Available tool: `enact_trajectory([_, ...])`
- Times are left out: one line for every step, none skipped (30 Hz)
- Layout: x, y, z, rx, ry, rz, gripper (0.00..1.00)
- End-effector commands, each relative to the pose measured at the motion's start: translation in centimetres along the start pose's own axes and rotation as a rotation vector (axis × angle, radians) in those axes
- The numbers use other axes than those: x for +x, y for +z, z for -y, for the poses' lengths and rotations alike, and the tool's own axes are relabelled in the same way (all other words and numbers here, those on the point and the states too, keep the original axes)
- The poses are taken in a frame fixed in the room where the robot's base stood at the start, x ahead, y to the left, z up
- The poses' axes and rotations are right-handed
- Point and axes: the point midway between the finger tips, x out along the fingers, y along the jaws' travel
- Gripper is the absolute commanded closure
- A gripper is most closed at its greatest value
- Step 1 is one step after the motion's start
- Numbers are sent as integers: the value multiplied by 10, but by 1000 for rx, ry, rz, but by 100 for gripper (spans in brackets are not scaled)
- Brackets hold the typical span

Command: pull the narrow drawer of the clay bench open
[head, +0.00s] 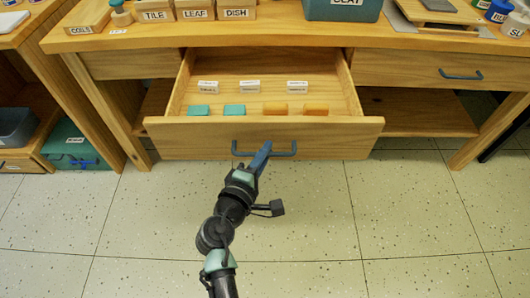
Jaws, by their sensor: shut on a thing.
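The wooden clay bench (395,43) fills the back of the head view. Its middle drawer (185,138) stands well out from the bench front. A blue bar handle (285,153) is on the drawer front, and my gripper (262,153) is shut on it; the exact contact is partly hidden by the fingers. Inside the drawer lie white labelled blocks (250,87), two teal blocks (235,110) and two orange blocks (315,109). A second drawer (420,74) with a blue handle (461,75) is closed at the right.
On the bench top are wooden boxes marked TILE (154,16), LEAF (195,14) and DISH (236,13), and a teal clay bin (343,9). The tiled floor (400,220) in front is clear.

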Motion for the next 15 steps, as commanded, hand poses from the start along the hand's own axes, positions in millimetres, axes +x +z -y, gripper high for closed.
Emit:
enact_trajectory([0, 0, -1, 0, 1, -1, 100])
enact_trajectory([0, 0, -1, 0, 1, -1, 100])
enact_trajectory([0, 0, -1, 0, 1, -1, 100])
enact_trajectory([0, 0, -1, 0, 1, -1, 100])
enact_trajectory([0, 0, -1, 0, 1, -1, 100])
enact_trajectory([0, 0, -1, 0, 1, -1, 80])
enact_trajectory([0, 0, -1, 0, 1, -1, 74])
enact_trajectory([0, 0, -1, 0, 1, -1, 73])
enact_trajectory([0, 0, 0, 0, 1, -1, 73])
enact_trajectory([0, 0, 0, 0, 1, -1, 73])
enact_trajectory([0, 0, 0, 0, 1, -1, 73])
enact_trajectory([0, 0, 0, 0, 1, -1, 73])
enact_trajectory([0, 0, 0, 0, 1, -1, 73])
enact_trajectory([0, 0, 0, 0, 1, -1, 73])
enact_trajectory([0, 0, 0, 0, 1, -1, 73])
